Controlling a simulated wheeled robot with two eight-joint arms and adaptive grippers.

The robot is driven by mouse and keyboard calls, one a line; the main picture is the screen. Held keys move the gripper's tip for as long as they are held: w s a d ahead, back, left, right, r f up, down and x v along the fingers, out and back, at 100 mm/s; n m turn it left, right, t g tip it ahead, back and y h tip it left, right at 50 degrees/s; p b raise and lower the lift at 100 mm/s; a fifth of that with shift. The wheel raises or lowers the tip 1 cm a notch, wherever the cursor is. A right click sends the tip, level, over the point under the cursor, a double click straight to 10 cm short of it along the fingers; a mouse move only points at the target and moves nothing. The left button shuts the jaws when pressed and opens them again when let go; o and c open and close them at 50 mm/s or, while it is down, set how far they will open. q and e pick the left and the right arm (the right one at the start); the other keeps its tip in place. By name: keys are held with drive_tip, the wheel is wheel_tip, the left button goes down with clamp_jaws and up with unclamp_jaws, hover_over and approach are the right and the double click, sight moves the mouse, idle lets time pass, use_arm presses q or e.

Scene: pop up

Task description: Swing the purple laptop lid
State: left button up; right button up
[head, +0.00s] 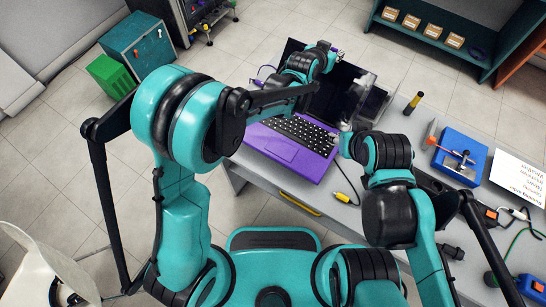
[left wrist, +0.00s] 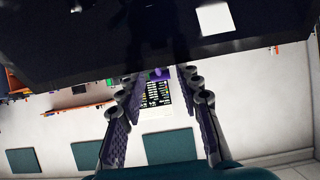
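The purple laptop (head: 285,152) stands open on the grey table, its keyboard facing me. Its dark lid (head: 325,103) is raised behind the keyboard, partly hidden by my left arm. My left gripper (head: 335,53) is at the lid's upper part in the head view; contact cannot be told. In the left wrist view my left gripper (left wrist: 159,76) has its two fingers apart with nothing between them, and a dark panel, apparently the lid (left wrist: 130,30), spans the top close to the fingertips.
A blue device (head: 460,155), a white sign (head: 517,178) and a yellow-tipped black tool (head: 413,103) are on the table to the right. A yellow connector with a cable (head: 343,197) lies near the front edge. A green shelf (head: 430,40) stands behind.

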use_arm(q)
drive_tip(key=shift+w+d+f, duration=0.1)
drive_tip(key=shift+w+d, duration=0.05)
drive_tip(key=shift+w, duration=0.1)
drive_tip(key=c, duration=0.3)
drive_tip(key=shift+f, duration=0.1)
drive_tip(key=c, duration=0.4)
drive_tip(key=shift+s+r, duration=0.2)
drive_tip(key=shift+s, duration=0.05)
drive_tip(key=shift+c, duration=0.2)
drive_tip(key=shift+s+a+r+p, duration=0.2)
drive_tip(key=shift+a+p, duration=0.05)
drive_tip(key=shift+p, duration=0.05)
drive_tip(key=shift+p+v, duration=0.95)
drive_tip(key=shift+v, duration=2)
drive_tip(key=shift+r, duration=0.15)
